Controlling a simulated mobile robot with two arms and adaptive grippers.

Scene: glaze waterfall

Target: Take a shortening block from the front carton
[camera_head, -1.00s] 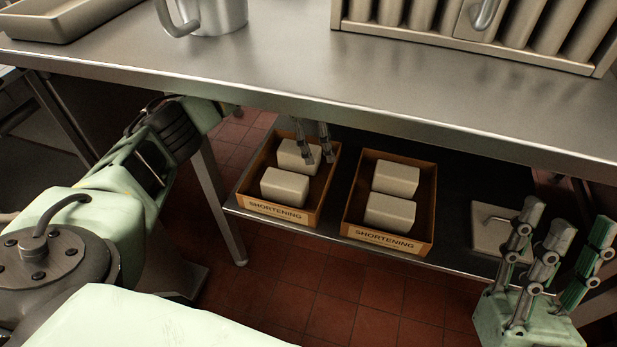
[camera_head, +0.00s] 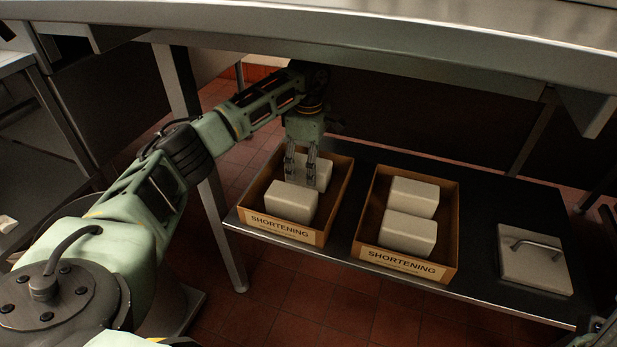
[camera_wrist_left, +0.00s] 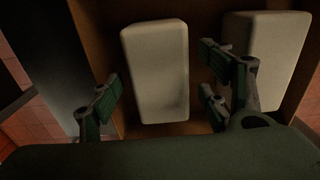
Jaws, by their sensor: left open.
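Two open cardboard cartons marked SHORTENING stand on the lower shelf, a left carton (camera_head: 322,232) and a right carton (camera_head: 447,272). Each holds two pale blocks. In the left carton, the near block (camera_head: 291,202) is clear to see, and the far block (camera_head: 321,168) is partly hidden by my left gripper (camera_head: 300,178). That gripper is open and points down over the far block. In the left wrist view one block (camera_wrist_left: 156,75) lies between the spread fingers and another block (camera_wrist_left: 268,50) lies to the right. Only a sliver of my right gripper shows at the lower right corner.
The steel table top (camera_head: 420,32) hangs over the shelf, close above my left arm. A table leg (camera_head: 222,235) stands left of the left carton. A pale lid with a handle (camera_head: 535,258) lies at the shelf's right. Bare dark shelf (camera_head: 480,215) separates it from the right carton.

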